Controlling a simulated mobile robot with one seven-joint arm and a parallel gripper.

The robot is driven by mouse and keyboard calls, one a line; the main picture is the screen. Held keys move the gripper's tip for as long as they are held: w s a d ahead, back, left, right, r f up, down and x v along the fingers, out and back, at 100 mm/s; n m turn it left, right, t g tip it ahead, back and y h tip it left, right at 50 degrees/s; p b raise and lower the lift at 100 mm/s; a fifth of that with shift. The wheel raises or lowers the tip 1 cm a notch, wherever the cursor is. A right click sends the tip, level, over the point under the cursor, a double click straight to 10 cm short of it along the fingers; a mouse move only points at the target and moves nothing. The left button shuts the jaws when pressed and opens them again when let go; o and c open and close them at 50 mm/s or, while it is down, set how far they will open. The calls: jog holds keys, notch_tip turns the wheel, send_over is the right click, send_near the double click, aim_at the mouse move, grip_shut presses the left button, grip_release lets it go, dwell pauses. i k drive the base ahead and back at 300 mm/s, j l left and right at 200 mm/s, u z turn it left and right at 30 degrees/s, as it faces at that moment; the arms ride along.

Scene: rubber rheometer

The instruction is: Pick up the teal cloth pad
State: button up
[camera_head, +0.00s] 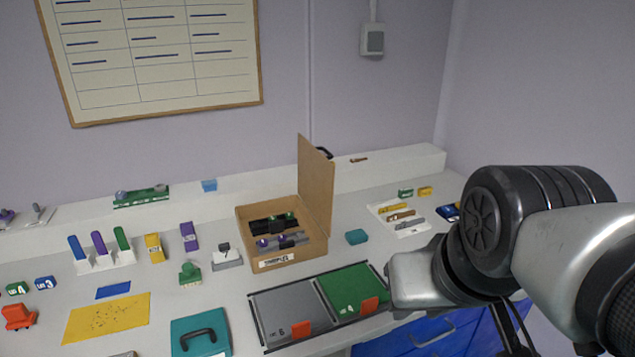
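A small teal pad (356,237) lies on the white bench, just right of the open cardboard box (283,259) and left of a white tray (408,229). It looks like a low rounded block, and nothing covers it. My arm reaches in from the right, with its links in front of the bench's right end. My gripper cannot be made out in the head view. The pad lies apart from the visible part of my arm.
A grey and green two-part tray (256,325) with orange tabs lies in front of the pad. A teal case (184,346) with a dark handle is at the front. The cardboard box has a raised lid and holds dark tools. Bare bench surrounds the pad.

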aim_at(356, 237)
jog(key=u, duration=1.25)
jog(key=z, duration=1.25)
jog(key=i+l+u, duration=0.15)
jog(key=l+u, duration=0.2)
jog(key=l, duration=0.35)
jog(key=l+u, duration=0.35)
jog(key=l, duration=0.35)
